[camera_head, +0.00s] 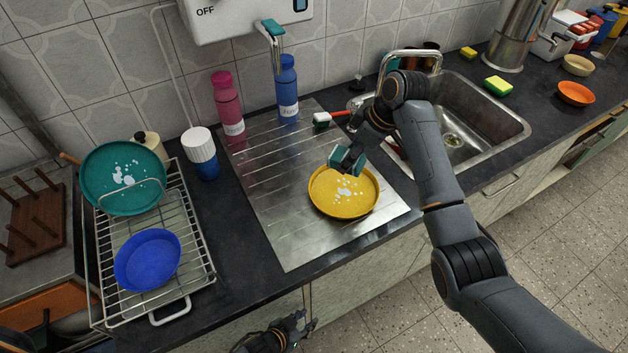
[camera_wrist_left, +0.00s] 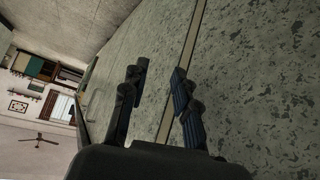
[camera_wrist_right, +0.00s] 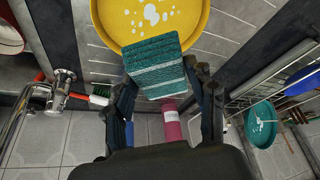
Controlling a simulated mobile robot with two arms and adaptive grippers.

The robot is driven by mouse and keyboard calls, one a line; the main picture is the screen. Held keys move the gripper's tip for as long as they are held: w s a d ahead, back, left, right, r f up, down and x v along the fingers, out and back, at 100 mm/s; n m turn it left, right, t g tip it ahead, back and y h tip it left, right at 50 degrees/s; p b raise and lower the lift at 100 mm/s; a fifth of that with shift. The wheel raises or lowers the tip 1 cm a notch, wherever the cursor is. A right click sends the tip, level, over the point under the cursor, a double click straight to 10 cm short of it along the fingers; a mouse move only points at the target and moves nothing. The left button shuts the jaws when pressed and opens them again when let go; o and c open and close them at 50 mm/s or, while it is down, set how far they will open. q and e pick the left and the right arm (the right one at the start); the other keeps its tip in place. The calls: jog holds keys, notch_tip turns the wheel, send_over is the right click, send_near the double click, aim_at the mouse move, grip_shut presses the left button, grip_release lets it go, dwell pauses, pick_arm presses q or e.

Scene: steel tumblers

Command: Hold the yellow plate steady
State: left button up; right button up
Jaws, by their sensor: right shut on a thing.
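The yellow plate (camera_head: 330,200) lies on the steel drainboard (camera_head: 275,225) left of the sink, with white foam spots on it. My right gripper (camera_head: 352,152) is shut on a teal striped sponge (camera_wrist_right: 155,62) at the plate's far edge. The sponge overlaps the plate (camera_wrist_right: 198,22) in the right wrist view; I cannot tell if they touch. My left gripper (camera_head: 303,323) is open and empty, low in front of the counter, apart from the plate. Its parted fingers show in the left wrist view (camera_wrist_left: 158,85), facing the cabinet front.
A dish rack (camera_head: 190,240) at left holds a teal plate (camera_head: 120,200) and a blue plate (camera_head: 147,260). Pink (camera_head: 229,105) and blue (camera_head: 287,90) bottles stand behind the drainboard. A brush (camera_head: 322,119) lies near the sink (camera_head: 480,115). The drainboard's front left is clear.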

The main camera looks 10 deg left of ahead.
pick_arm(q)
jog(key=w+d+r+m+h, duration=0.3)
jog(key=d+r+m+h, duration=0.35)
jog(key=d+r, duration=1.15)
notch_tip(320, 180, up, 23)
jog(key=m+g+y, duration=0.5)
jog(key=m+y, duration=0.5)
jog(key=m, duration=0.2)
send_over(321, 207)
jog(key=s+a, duration=0.1)
jog(key=s, duration=0.2)
jog(key=x, duration=1.2)
jog(key=shift+a, duration=0.4)
